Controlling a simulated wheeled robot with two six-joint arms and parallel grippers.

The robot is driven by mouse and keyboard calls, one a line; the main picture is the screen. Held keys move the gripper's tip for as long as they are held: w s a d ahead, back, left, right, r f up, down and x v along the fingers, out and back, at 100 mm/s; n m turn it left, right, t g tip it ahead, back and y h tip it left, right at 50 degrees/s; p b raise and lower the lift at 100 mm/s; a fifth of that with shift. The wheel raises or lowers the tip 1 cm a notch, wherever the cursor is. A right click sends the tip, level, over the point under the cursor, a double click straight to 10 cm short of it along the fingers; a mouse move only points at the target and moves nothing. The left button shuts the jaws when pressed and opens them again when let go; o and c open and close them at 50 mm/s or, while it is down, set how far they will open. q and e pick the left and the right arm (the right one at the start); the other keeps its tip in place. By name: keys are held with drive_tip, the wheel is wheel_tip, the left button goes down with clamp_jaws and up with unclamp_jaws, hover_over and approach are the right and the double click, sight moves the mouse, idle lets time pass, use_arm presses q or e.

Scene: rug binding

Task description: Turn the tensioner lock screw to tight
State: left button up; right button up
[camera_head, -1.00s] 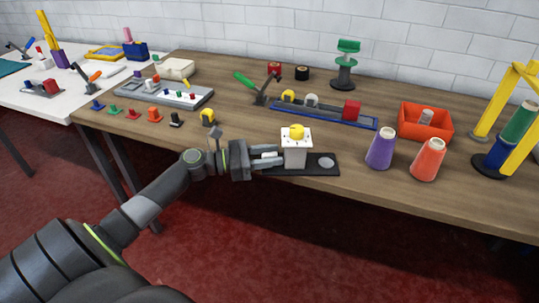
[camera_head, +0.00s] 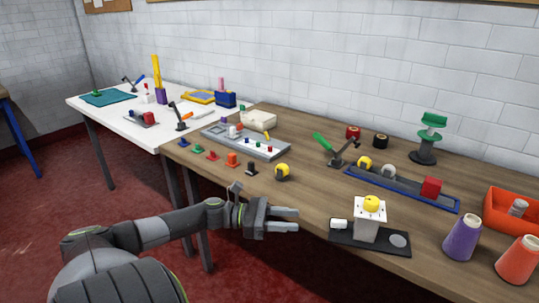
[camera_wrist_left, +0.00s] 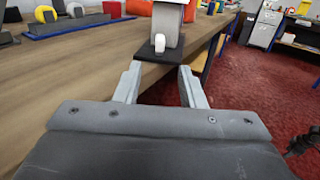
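The tensioner looks like a pale upright block (camera_head: 367,228) with a yellow knob (camera_head: 371,203) on top, standing on a black base plate (camera_head: 345,239). A small white piece (camera_head: 339,224), perhaps the lock screw, sticks out of its left side. In the left wrist view this white piece (camera_wrist_left: 160,43) lies ahead, between the lines of the fingers. Its turn angle cannot be told. My left gripper (camera_head: 298,219) is open and empty, just left of the white piece and apart from it. Both fingers show spread in the left wrist view (camera_wrist_left: 160,81). My right gripper is not in view.
A blue tray (camera_head: 402,190) with a red block lies behind the tensioner. Purple (camera_head: 462,238) and orange (camera_head: 518,259) cones stand to its right. Small coloured pieces and a yellow roll (camera_head: 282,172) lie to the left. The table's front edge runs close by the gripper.

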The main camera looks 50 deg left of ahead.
use_arm(q)
drive_tip(key=shift+p+v, duration=1.45)
drive_tip(key=shift+v, duration=0.85)
